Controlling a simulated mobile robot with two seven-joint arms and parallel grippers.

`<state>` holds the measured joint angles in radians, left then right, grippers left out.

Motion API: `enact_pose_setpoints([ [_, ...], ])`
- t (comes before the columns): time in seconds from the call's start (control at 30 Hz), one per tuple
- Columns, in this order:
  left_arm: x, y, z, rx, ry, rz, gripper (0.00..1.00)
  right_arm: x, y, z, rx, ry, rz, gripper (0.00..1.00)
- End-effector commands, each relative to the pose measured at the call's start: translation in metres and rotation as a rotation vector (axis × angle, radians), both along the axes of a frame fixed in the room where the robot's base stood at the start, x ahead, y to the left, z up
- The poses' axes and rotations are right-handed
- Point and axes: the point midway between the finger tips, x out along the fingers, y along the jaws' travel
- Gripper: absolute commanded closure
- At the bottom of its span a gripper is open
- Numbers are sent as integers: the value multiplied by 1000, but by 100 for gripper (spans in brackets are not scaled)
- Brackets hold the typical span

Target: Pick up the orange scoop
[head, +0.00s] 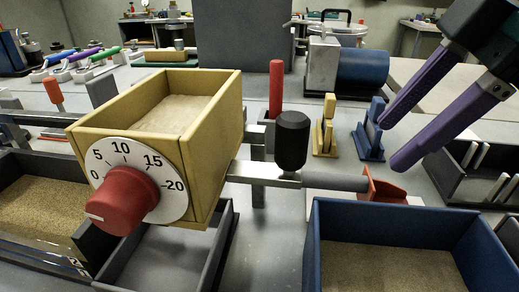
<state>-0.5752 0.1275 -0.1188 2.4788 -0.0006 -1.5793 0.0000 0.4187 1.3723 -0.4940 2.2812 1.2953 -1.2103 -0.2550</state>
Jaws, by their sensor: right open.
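An orange-red piece with a flat, angled plate (384,190) sits at the end of a grey horizontal tube, right of centre. It may be the orange scoop, but its shape is partly hidden by the tube and the blue bin. My right gripper (390,144) comes in from the upper right with two long purple fingers. It is open and empty, and its lower fingertip appears just above the orange-red piece, apart from it. An upright orange handle (54,92) stands at the far left. My left gripper is not in view.
A yellow sand box (197,173) with a red dial (128,200) stands left of centre. A blue sand bin (316,245) is at front right. A black knob (292,140), yellow (325,132) and blue (371,140) stands, and a dark slotted rack (440,178) are nearby.

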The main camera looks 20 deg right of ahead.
Motion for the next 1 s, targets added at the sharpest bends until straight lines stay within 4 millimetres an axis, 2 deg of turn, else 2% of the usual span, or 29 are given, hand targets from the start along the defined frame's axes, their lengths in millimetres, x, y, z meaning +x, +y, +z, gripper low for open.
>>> enact_pose_setpoints([
  [0.03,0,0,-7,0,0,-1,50,0,0,-7,0,-1,-1,38],
  [0.3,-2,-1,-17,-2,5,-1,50,13,9,-39,2,2,-1,38],
  [0.47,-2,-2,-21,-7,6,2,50,18,11,-51,2,0,-2,38],
  [0.7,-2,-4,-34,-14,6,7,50,30,18,-86,1,1,-1,38],
  [0.83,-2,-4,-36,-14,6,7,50,33,21,-95,0,1,-1,38],
  [1.0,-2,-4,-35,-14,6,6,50,34,21,-95,-2,0,-1,38],
])
